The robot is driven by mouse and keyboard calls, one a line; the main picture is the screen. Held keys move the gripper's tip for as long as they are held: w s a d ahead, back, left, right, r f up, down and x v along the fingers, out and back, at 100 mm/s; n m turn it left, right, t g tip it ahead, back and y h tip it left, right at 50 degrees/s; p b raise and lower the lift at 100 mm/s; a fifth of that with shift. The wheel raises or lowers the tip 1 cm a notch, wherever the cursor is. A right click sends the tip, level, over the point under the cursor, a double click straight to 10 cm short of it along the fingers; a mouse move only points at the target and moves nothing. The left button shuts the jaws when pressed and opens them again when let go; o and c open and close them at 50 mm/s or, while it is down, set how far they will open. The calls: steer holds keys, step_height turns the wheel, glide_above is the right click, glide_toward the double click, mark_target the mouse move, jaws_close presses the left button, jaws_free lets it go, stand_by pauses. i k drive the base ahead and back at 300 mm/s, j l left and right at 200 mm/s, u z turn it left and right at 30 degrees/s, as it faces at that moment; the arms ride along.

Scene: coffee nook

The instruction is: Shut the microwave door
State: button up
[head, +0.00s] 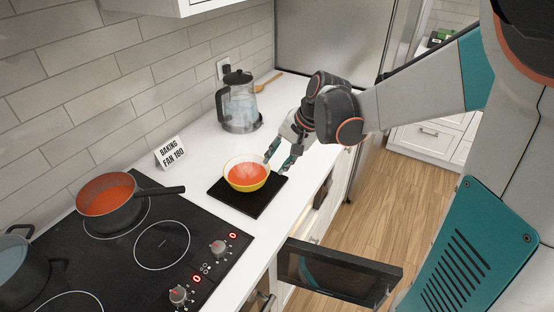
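The microwave door (338,272) is a dark panel. It stands open, sticking out from the cabinet front below the counter over the wood floor. The microwave body is mostly hidden under the counter edge. My gripper (277,161) is above the counter, at the right side of a yellow bowl. Its two teal-padded fingers are spread apart with nothing seen between them. I cannot tell if a finger touches the bowl. The gripper is well above and behind the door.
The yellow bowl (247,173) with red contents stands on a black board (260,201). A kettle (239,103), a sign (170,152), and a cooktop (190,212) with an orange pan (108,196) and a dark pot (22,270) are nearby. The floor (385,205) right of the counter is clear.

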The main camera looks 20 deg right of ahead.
mark_target(366, 282)
steer(key=k+u, duration=0.45)
steer(key=k, duration=0.65)
